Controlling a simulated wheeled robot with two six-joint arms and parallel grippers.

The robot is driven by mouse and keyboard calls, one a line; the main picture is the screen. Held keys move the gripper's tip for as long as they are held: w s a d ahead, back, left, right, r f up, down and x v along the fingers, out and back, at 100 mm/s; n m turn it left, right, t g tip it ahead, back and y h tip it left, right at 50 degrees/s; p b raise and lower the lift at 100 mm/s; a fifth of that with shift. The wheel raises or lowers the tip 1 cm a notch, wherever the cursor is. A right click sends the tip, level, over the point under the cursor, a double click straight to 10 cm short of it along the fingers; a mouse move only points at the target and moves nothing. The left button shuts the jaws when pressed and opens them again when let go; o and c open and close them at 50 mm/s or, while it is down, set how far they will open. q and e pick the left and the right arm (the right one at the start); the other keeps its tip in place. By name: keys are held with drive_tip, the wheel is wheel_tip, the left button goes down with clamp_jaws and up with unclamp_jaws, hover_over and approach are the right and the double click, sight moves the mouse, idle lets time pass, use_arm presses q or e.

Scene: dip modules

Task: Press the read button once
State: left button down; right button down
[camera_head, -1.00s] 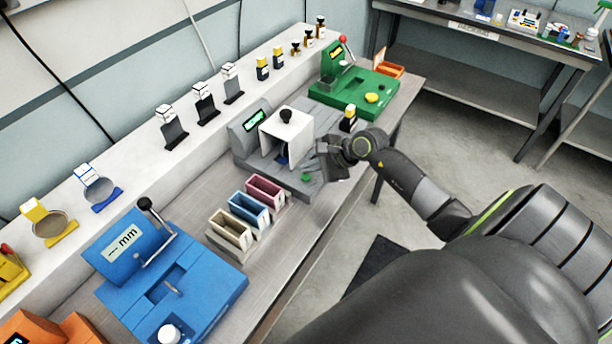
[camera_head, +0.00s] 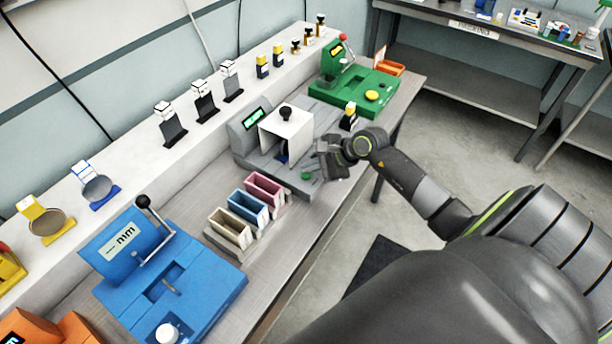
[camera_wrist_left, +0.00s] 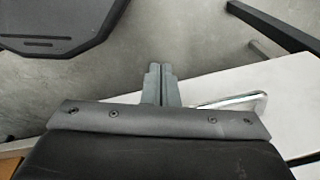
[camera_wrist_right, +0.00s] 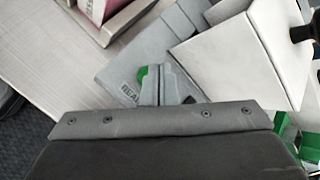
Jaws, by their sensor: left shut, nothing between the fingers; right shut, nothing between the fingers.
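The grey device (camera_head: 253,152) stands mid-bench, with a small lit display and a white box-shaped cover (camera_head: 287,135) with a black knob. The green read button (camera_head: 306,175) is on its low front part. In the right wrist view the button (camera_wrist_right: 142,75) shows beside the fingers, partly hidden by them, next to partly covered lettering. My right gripper (camera_wrist_right: 171,69) is shut and empty, its tips close to the button; contact cannot be told. It also shows in the head view (camera_head: 322,171). My left gripper (camera_wrist_left: 160,68) is shut and empty, seen only in the left wrist view.
Pink, blue and beige bins (camera_head: 247,207) stand left of the grey device. A blue device (camera_head: 170,280) is at the front left, a green device (camera_head: 355,92) behind right. The shelf holds several small items.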

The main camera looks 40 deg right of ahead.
sight(310, 176)
drive_tip(key=shift+f+b, duration=0.55)
drive_tip(key=shift+b, duration=0.05)
idle(0.8)
drive_tip(key=shift+r, duration=0.15)
drive_tip(key=shift+r+p, duration=0.3)
drive_tip(key=shift+r, duration=0.35)
drive_tip(key=shift+r+p, duration=1.25)
drive_tip(key=shift+r, duration=1.3)
drive_tip(key=shift+a, duration=0.1)
